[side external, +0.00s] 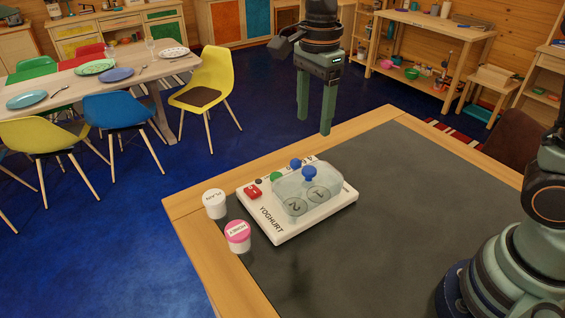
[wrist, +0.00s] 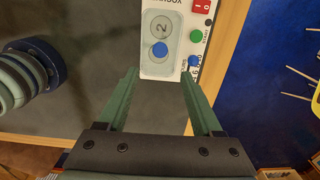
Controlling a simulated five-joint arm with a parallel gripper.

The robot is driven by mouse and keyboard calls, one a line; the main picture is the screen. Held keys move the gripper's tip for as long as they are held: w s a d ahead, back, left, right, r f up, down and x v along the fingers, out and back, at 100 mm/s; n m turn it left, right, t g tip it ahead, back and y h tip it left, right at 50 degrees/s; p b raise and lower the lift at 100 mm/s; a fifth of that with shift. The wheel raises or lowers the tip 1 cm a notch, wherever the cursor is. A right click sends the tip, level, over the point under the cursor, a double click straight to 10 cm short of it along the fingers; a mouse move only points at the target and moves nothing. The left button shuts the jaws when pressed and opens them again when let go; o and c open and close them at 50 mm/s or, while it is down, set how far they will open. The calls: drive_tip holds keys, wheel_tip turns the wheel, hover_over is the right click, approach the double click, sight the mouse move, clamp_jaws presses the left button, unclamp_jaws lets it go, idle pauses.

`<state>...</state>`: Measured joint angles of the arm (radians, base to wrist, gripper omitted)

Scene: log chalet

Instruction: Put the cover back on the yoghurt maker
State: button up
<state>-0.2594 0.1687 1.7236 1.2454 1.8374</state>
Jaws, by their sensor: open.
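The yoghurt maker (side external: 267,222) is a white box marked YOGHURT on the dark table. Its clear cover (side external: 328,180) with a blue knob (side external: 309,174) sits over the numbered places 1 and 2 on its top. I cannot tell whether the cover is fully seated. In the wrist view, the cover (wrist: 150,68) and its knob (wrist: 160,49) lie just ahead of and between my fingertips. My gripper (side external: 315,127) is open and empty, pointing down, well above the yoghurt maker. It also shows in the wrist view (wrist: 159,72).
A white-lidded jar (side external: 215,204) and a pink-lidded jar (side external: 237,237) stand left of the yoghurt maker near the table edge. A red switch (side external: 253,192), a green button (side external: 277,177) and another blue knob (side external: 295,163) are on the base. The dark tabletop (side external: 390,220) to the right is clear.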

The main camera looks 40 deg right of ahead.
drive_tip(key=s+d+r+n+t, duration=0.2)
drive_tip(key=s+d+n+t, duration=0.3)
drive_tip(key=s+d+n, duration=0.5)
drive_tip(key=shift+s+d+n+t, duration=0.2)
drive_tip(key=shift+n+t, duration=0.1)
drive_tip(key=shift+n, duration=3.7)
drive_tip(key=shift+r, duration=0.15)
